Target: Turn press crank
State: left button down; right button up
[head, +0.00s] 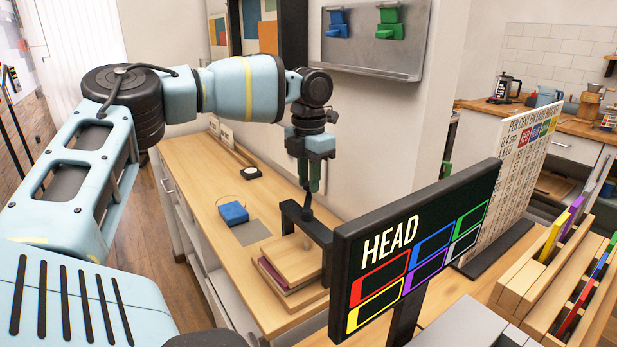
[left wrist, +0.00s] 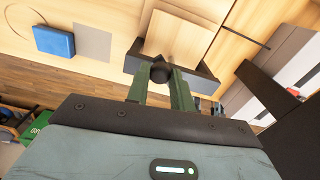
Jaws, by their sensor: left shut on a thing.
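The press has a black frame (head: 322,238) over stacked wooden boards (head: 292,262) on the wooden counter. A dark crank part (head: 307,203) rises from the top of the frame. My left gripper (head: 309,188) points down over the press and is shut on the crank. In the left wrist view the green fingers (left wrist: 161,92) close on either side of the dark round crank top (left wrist: 160,73), with the black frame (left wrist: 203,75) and a pale board (left wrist: 180,38) beyond. The fingers hide part of the crank. My right gripper is not in view.
A blue block (head: 233,213) and a grey mat (head: 255,232) lie left of the press. A black HEAD sign (head: 415,250) stands close on the right and covers part of the press area. A wooden rack (head: 545,290) is further right. The counter's far left part has free room.

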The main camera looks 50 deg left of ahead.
pick_arm(q)
jog(key=shift+r, duration=0.1)
jog(key=c, duration=1.2)
grip_release()
jog(key=shift+r, duration=3.85)
